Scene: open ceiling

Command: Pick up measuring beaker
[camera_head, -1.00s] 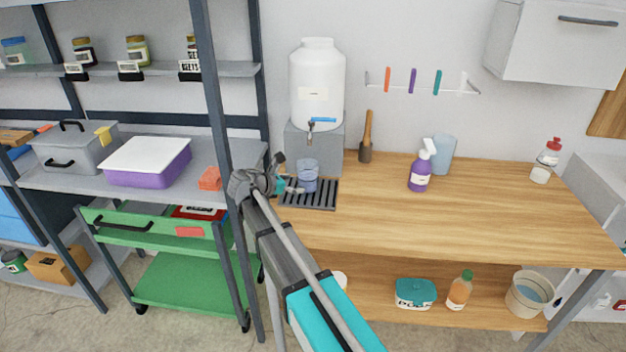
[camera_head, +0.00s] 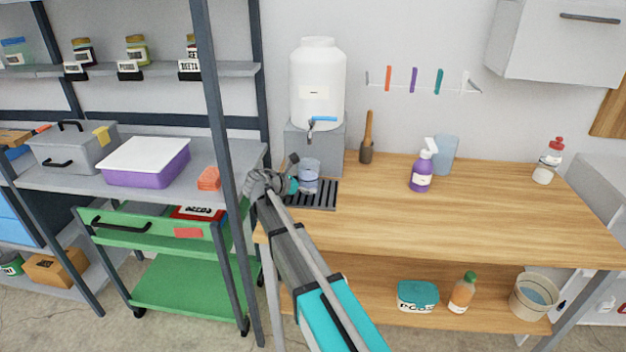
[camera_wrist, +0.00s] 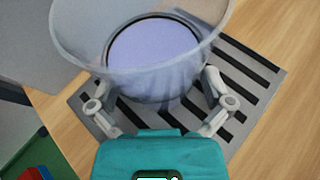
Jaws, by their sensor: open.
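The measuring beaker (camera_head: 308,172) is a clear cup with a bluish tint, upright on the dark slatted drip tray (camera_head: 322,196) below the dispenser tap. In the wrist view the beaker (camera_wrist: 150,75) fills the upper middle, with its round rim and bluish inside facing me. My gripper (camera_head: 297,184) is at the beaker's left side in the head view. In the wrist view my gripper (camera_wrist: 160,92) is open, with one finger on each side of the beaker's lower part. I cannot tell whether the fingers touch it.
The white dispenser (camera_head: 317,85) with a blue tap handle (camera_head: 322,120) stands on a grey block (camera_head: 315,150) behind the beaker. A shelf post (camera_head: 215,110) rises left of my arm. A purple spray bottle (camera_head: 421,170) stands farther right; the wooden bench (camera_head: 480,215) is mostly clear.

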